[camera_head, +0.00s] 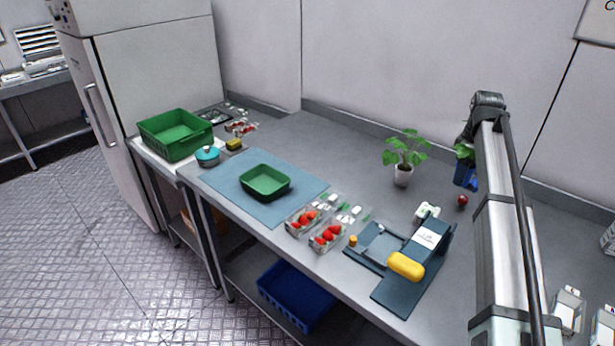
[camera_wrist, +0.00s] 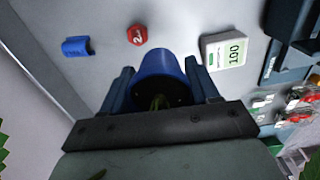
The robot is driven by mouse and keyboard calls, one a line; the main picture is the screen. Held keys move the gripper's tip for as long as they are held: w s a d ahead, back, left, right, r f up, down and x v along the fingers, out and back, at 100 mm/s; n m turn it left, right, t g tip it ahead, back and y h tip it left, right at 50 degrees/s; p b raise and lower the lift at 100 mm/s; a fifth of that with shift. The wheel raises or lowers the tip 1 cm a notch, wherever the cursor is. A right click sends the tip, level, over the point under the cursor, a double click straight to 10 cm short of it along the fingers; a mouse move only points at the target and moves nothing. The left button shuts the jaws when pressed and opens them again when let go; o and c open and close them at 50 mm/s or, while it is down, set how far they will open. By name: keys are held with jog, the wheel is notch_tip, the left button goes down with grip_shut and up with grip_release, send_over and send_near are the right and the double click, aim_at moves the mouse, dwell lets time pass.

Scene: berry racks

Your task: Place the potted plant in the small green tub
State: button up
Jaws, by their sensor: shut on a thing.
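My gripper (camera_head: 467,172) is at the right of the counter, partly behind my arm. In the wrist view the gripper (camera_wrist: 160,74) is shut on a blue pot (camera_wrist: 157,66) with a green stem inside; its leaves (camera_head: 464,151) show by the gripper in the head view. The pot looks held above the counter. Another plant (camera_head: 404,160), in a whitish pot, stands upright on the counter left of my gripper. The small green tub (camera_head: 265,196) sits on the blue mat, left of centre, and looks empty.
A larger green crate (camera_head: 161,149) and a teal pot (camera_head: 208,158) stand at the left. A red object (camera_wrist: 137,35) and white box (camera_wrist: 224,49) lie near my gripper.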

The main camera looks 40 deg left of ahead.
jog(key=s+a+n, duration=0.2)
jog(key=s+a, duration=0.5)
jog(key=a, duration=0.5)
jog(key=s+a+n, duration=0.2)
jog(key=s+a, duration=0.4)
jog(key=a, duration=0.6)
jog(key=m, duration=0.4)
send_over(265, 187)
jog(key=shift+f, duration=4.45)
jog(key=shift+f, duration=0.1)
jog(key=o, duration=0.8)
